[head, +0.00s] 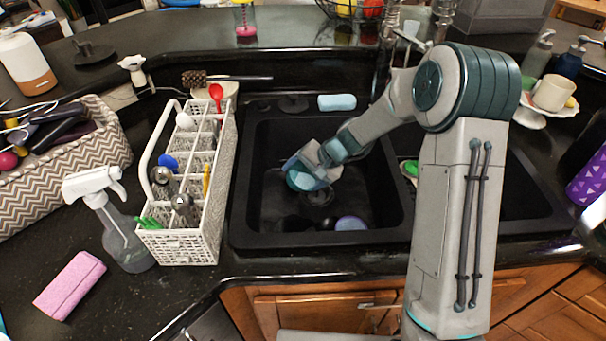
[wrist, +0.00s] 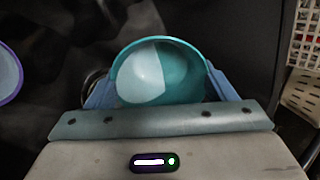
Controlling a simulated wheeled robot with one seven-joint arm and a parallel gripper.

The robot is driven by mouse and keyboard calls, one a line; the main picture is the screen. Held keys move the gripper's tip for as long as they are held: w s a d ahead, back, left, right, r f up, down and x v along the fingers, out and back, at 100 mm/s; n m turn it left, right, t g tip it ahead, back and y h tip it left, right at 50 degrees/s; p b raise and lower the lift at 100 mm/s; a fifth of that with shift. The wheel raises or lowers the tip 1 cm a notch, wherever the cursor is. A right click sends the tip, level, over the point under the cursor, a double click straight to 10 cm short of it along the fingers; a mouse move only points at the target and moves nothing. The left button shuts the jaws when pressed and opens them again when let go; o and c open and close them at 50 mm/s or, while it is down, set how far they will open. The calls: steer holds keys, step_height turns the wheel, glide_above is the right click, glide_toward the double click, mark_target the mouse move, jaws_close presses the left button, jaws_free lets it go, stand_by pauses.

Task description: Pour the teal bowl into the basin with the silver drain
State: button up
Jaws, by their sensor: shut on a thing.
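My gripper (head: 313,166) is inside the left basin (head: 262,200) of the black double sink, above its floor. It is shut on the teal bowl (head: 301,181). In the wrist view the teal bowl (wrist: 187,75) sits between the two blue fingers of my gripper (wrist: 162,88), its mouth turned partly toward the camera. Its inside shows a pale patch and a teal patch; I cannot tell whether anything is in it. A small metallic curve (wrist: 92,78), perhaps a drain rim, shows beside the left finger, mostly hidden. The right basin (head: 500,190) is partly hidden by my arm.
A purple-rimmed bowl (head: 350,223) lies on the left basin's floor; it also shows in the wrist view (wrist: 8,75). A white cutlery basket (head: 190,245) stands left of the sink. A blue sponge (head: 337,102) lies on the back ledge. A spray bottle (head: 122,235) stands further left.

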steer(key=shift+d+f+y+b, duration=0.2)
steer(key=shift+y+b, duration=0.1)
steer(key=shift+b, duration=0.85)
steer(key=shift+d+r+y+b, duration=0.25)
steer(key=shift+y+b, duration=0.15)
steer(key=shift+b, duration=0.85)
steer(key=shift+s+r+b, duration=0.1)
steer(key=shift+r+b, duration=0.15)
steer(key=shift+b, duration=0.15)
steer(key=shift+d+f+t+y+b, duration=0.25)
steer(key=shift+y+b, duration=0.25)
steer(key=shift+b, duration=0.8)
steer(key=shift+r+y+b, duration=0.45)
steer(key=shift+y+b, duration=0.05)
steer(key=shift+b, duration=0.6)
steer(key=shift+d+f+y+b, duration=0.15)
steer(key=shift+y+b, duration=0.15)
steer(key=shift+b, duration=0.55)
steer(key=shift+d+t+y+b, duration=0.1)
steer(key=shift+t+y+b, duration=0.25)
steer(key=shift+b, duration=0.5)
steer(key=shift+r, duration=0.2)
steer(key=shift+s+r, duration=0.1)
steer(key=shift+r, duration=0.05)
